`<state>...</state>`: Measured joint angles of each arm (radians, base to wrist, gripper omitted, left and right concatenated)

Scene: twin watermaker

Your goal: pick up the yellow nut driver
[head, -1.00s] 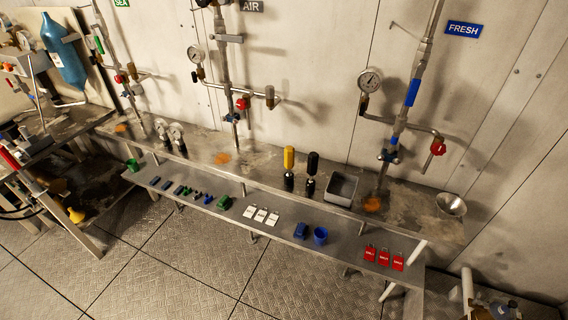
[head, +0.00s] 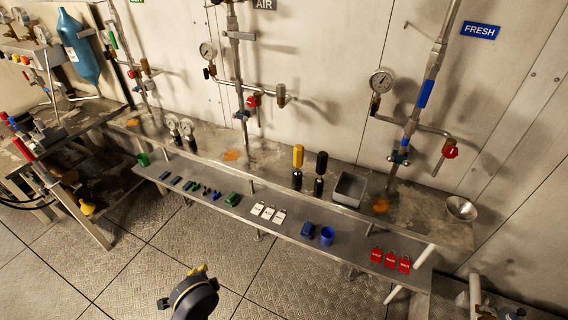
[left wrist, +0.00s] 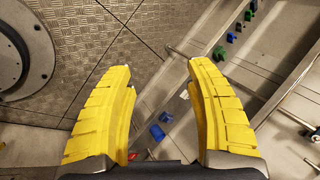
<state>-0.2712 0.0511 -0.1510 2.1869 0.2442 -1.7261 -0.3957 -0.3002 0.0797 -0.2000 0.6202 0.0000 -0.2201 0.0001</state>
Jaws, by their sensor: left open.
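The yellow nut driver (head: 298,157) stands upright on the upper steel shelf in the head view, yellow handle up and dark lower end down. A similar black-handled driver (head: 321,164) stands just to its right. My left gripper (left wrist: 160,68) is open and empty in the left wrist view, its two yellow fingers spread above the floor and shelf. In the head view a dark part of my left arm with yellow bits shows at the bottom, in front of the lower shelf and well short of the driver; the fingers are hardly visible there. My right gripper is not in view.
A grey bin (head: 349,189) stands right of the drivers. The lower shelf holds white tags (head: 268,212), a blue cup (head: 327,236) and red tags (head: 391,260). Pipes with gauges (head: 381,82) and valves rise behind. A metal funnel (head: 461,208) is at the right.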

